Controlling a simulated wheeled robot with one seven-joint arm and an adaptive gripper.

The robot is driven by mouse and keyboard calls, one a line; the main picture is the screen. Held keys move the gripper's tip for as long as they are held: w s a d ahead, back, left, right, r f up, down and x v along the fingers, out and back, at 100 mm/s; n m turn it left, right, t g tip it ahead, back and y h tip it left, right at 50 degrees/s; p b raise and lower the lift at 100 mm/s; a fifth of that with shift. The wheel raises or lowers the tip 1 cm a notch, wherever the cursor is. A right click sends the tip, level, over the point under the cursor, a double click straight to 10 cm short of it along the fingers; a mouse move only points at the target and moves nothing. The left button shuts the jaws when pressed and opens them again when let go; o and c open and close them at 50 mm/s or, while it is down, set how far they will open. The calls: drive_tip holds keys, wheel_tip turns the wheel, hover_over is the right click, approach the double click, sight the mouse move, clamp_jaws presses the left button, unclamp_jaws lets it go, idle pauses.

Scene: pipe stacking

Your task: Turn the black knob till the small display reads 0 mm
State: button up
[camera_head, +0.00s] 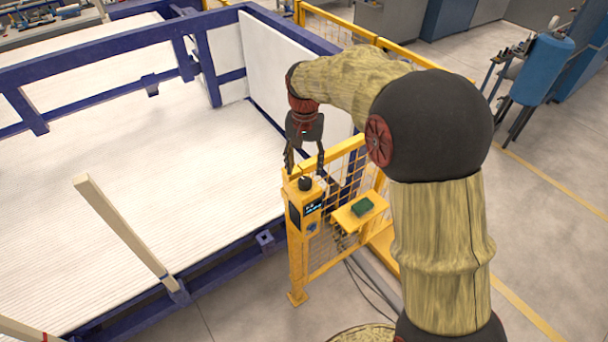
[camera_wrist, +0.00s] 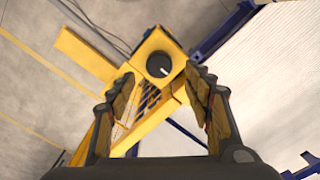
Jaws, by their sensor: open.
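The black knob (camera_head: 305,184) sits on top of a yellow control box (camera_head: 294,215). In the wrist view the knob (camera_wrist: 159,65) is round with a pale mark at its lower right, on the box's yellow top face (camera_wrist: 150,45). The small display (camera_head: 313,207) is on the box's front face; its reading is too small to tell. My gripper (camera_head: 303,172) points down above the box, fingers apart. In the wrist view the gripper (camera_wrist: 162,85) is open and empty, its fingers to either side below the knob, apart from it.
A yellow shelf with a green item (camera_head: 362,206) stands right of the box, beside yellow mesh fencing (camera_head: 335,245). A blue frame (camera_head: 215,262) around a white ribbed bed (camera_head: 130,190) lies to the left. Cables (camera_head: 368,288) run on the floor.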

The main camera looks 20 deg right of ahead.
sight(305, 181)
drive_tip(key=shift+d+f+p, duration=0.1)
drive_tip(key=shift+f+p, duration=0.3)
drive_tip(key=shift+f, duration=2.35)
drive_tip(key=shift+s, duration=0.1)
drive_tip(key=shift+c, duration=1.4)
drive_tip(key=c, duration=0.7)
drive_tip(key=shift+c, duration=0.9)
